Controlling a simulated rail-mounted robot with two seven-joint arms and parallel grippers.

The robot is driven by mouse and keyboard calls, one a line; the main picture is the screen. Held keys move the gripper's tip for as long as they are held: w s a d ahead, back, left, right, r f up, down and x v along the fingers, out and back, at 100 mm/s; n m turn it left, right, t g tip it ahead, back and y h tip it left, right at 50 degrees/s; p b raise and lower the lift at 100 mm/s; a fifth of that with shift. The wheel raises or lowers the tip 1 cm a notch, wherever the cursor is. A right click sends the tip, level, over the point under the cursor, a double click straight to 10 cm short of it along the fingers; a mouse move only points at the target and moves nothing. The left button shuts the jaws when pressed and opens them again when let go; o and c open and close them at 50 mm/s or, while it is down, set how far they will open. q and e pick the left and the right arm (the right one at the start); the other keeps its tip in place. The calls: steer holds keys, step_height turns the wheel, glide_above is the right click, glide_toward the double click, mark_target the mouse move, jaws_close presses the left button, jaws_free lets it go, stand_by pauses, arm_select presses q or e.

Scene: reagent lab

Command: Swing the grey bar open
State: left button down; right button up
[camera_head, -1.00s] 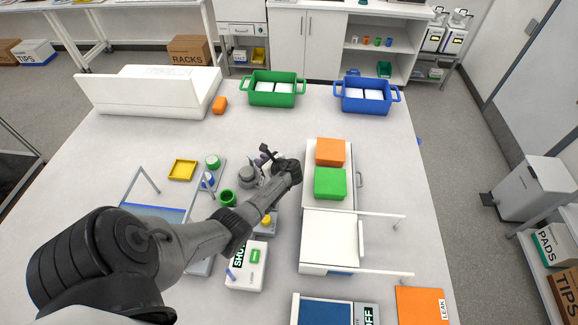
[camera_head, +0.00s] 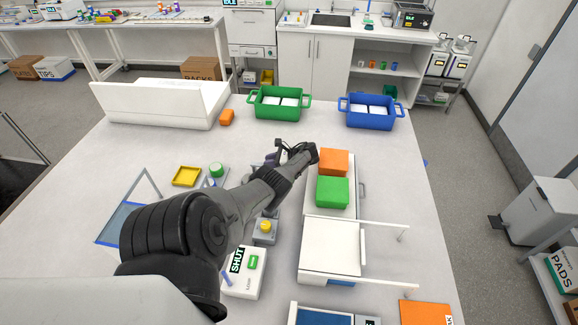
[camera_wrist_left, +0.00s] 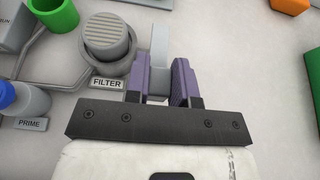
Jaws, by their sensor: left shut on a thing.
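The grey bar (camera_wrist_left: 159,50) stands between the purple fingers of my left gripper (camera_wrist_left: 162,82) in the left wrist view, and the fingers are shut on it. A round grey filter housing (camera_wrist_left: 109,38) with a slatted top is just left of the bar, beside a FILTER label (camera_wrist_left: 107,83). In the head view my left gripper (camera_head: 281,153) is over the middle of the table, left of an orange block (camera_head: 333,161). My forearm hides the filter housing and most of the bar there. My right gripper is not in view.
A green block (camera_head: 332,191) stands by the orange one on a white unit. Green (camera_head: 278,116) and blue (camera_head: 369,123) tubs stand at the back. A SHUT sign box (camera_head: 245,272) is in front. A green cup (camera_wrist_left: 53,13) is near the filter.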

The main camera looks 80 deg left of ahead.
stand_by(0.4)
arm_select(q)
steer(key=c, duration=1)
jaws_free()
steer(key=shift+o, duration=0.2)
steer(key=b+v, duration=0.2)
steer(key=v, duration=1.1)
steer(key=shift+w, duration=0.4)
steer(key=shift+d+r, duration=0.1)
steer(key=shift+r, duration=0.05)
